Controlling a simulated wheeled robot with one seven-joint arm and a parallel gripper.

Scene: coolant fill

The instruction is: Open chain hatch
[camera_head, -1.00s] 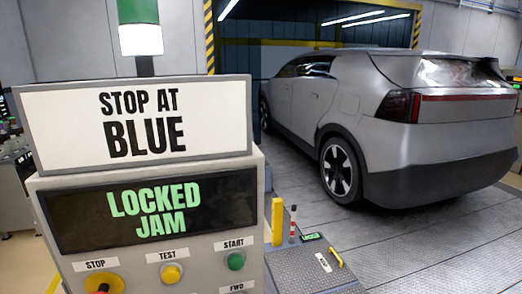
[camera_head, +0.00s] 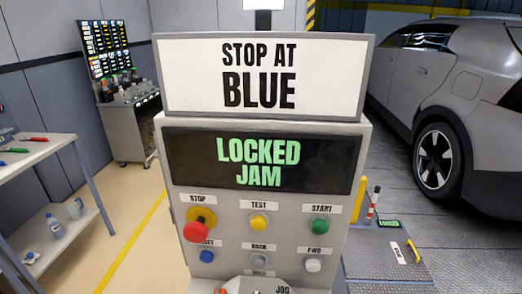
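A dark patterned metal floor plate (camera_head: 376,268) lies at the lower right, beside the control panel. It carries a small white label (camera_head: 397,253), too small to read, and a yellow handle (camera_head: 413,251). The plate looks flat and closed, and the panel hides part of its left side. I cannot tell for certain that it is the chain hatch. My gripper is not in view.
A control panel (camera_head: 181,240) stands close in front; its screen (camera_head: 260,163) reads LOCKED JAM. A yellow post (camera_head: 361,200) and a red-and-white post (camera_head: 373,205) stand behind the plate. A silver car (camera_head: 470,75) is at right, a shelf table (camera_head: 35,155) at left.

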